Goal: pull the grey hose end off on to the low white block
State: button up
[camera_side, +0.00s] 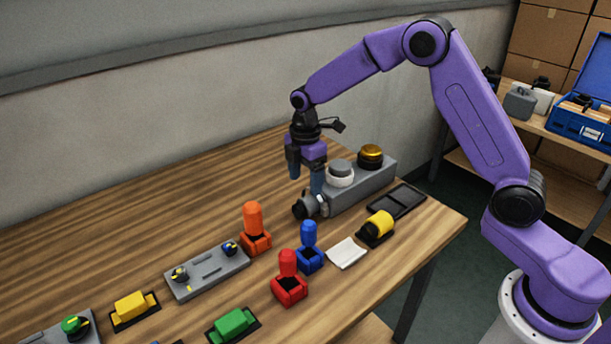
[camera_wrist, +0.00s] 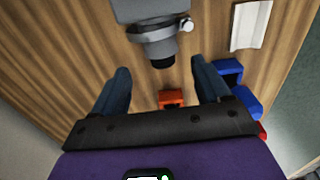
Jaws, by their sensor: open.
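The grey hose end (camera_side: 311,204), with a black tip, sits on the near-left end of the grey tank unit (camera_side: 362,183). My gripper (camera_side: 306,182) is open and empty, fingers pointing down just above and beside the hose end. In the wrist view the black tip lies between the two fingertips (camera_wrist: 160,66); I cannot tell whether they touch it. The low white block (camera_side: 346,253) lies bare on the table, nearer the camera; it also shows at the wrist view's upper right (camera_wrist: 250,25).
A white cap (camera_side: 340,172) and a gold-topped cap (camera_side: 370,156) stand on the tank unit. Orange (camera_side: 254,230), blue (camera_side: 309,248) and red (camera_side: 289,279) bottle-shaped pieces stand nearby. A yellow piece (camera_side: 378,226) and black tray (camera_side: 397,201) lie right. The table's left rear is clear.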

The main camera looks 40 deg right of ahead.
aim_at(300, 204)
jog(key=shift+f, duration=4.75)
jog(key=c, duration=1.1)
jog(key=shift+a, duration=0.2)
jog(key=shift+a, duration=0.65)
jog(key=shift+a, duration=0.95)
jog(key=shift+r, duration=0.15)
jog(key=shift+r, duration=2.85)
